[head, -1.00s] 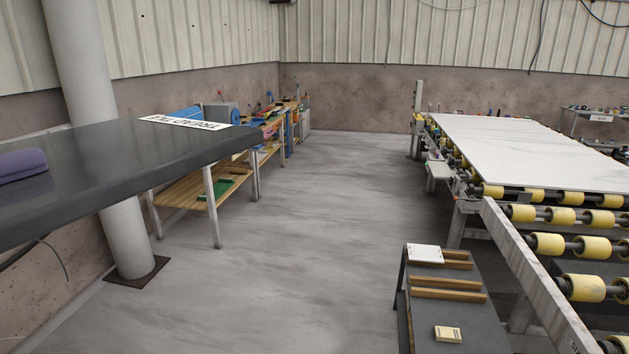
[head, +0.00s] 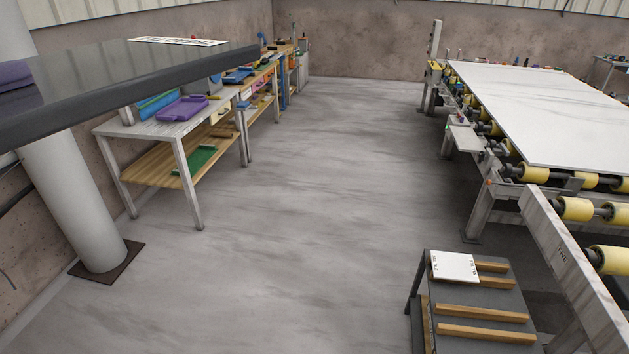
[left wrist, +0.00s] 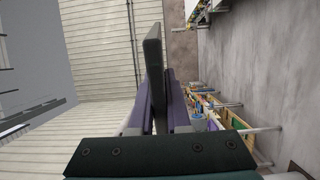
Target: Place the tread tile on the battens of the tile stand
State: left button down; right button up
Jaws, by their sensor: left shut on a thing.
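The tread tile is a large dark, glossy slab (head: 130,78) with a white lettered label on top, held level at the upper left of the head view. My left gripper is shut on its near left part; a purple finger (head: 14,76) lies on top of the tile. In the left wrist view the tile (left wrist: 153,70) appears edge-on between the purple fingers of the left gripper (left wrist: 158,100). The dark tile stand (head: 450,297) stands at the lower right with several wooden battens (head: 486,333) across it. The tile is well apart from the stand. My right gripper is not in view.
A white lettered plate (head: 454,267) lies on the stand's far left corner. A roller table (head: 540,200) with yellow rollers and a white slab (head: 540,110) stands beside it. A workbench (head: 170,135) and a pillar (head: 75,200) are at left. The floor between is open.

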aim_at(469, 312)
jog(key=i, duration=1.85)
jog(key=i+u, duration=0.15)
jog(key=u, duration=0.25)
jog(key=i+u, duration=0.15)
jog(key=u, duration=0.2)
jog(key=i+l+u, duration=0.15)
jog(key=u, duration=0.25)
jog(key=i+l+u, duration=0.1)
jog(key=u, duration=7)
